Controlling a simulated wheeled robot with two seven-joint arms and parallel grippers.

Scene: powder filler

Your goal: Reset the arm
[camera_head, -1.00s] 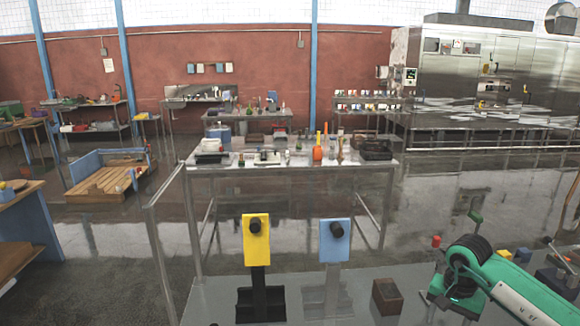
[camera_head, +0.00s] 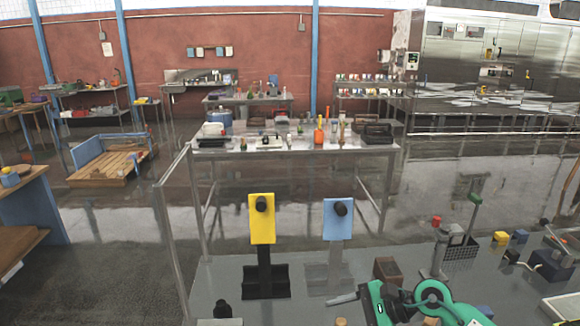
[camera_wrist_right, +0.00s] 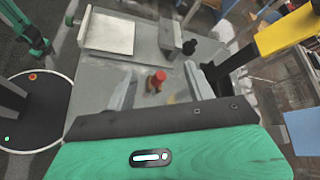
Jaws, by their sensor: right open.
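My right arm shows in green at the bottom of the head view, with its gripper (camera_head: 345,299) partly in view low on the bench, left of the green links. In the right wrist view the right gripper (camera_wrist_right: 158,88) is open, its two grey fingers apart. A red knob (camera_wrist_right: 157,79) on the bench shows between and beyond the fingers; nothing is visibly held. My left gripper is not seen in the head view. A green link at the upper left of the right wrist view looks like my left arm; its gripper cannot be made out.
A yellow panel (camera_head: 262,218) and a blue panel (camera_head: 338,219), each with a black knob, stand on the grey bench (camera_head: 225,275). A brown block (camera_head: 387,270) and black basket (camera_head: 461,247) are to the right. A black knob (camera_head: 222,309) is near the front edge.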

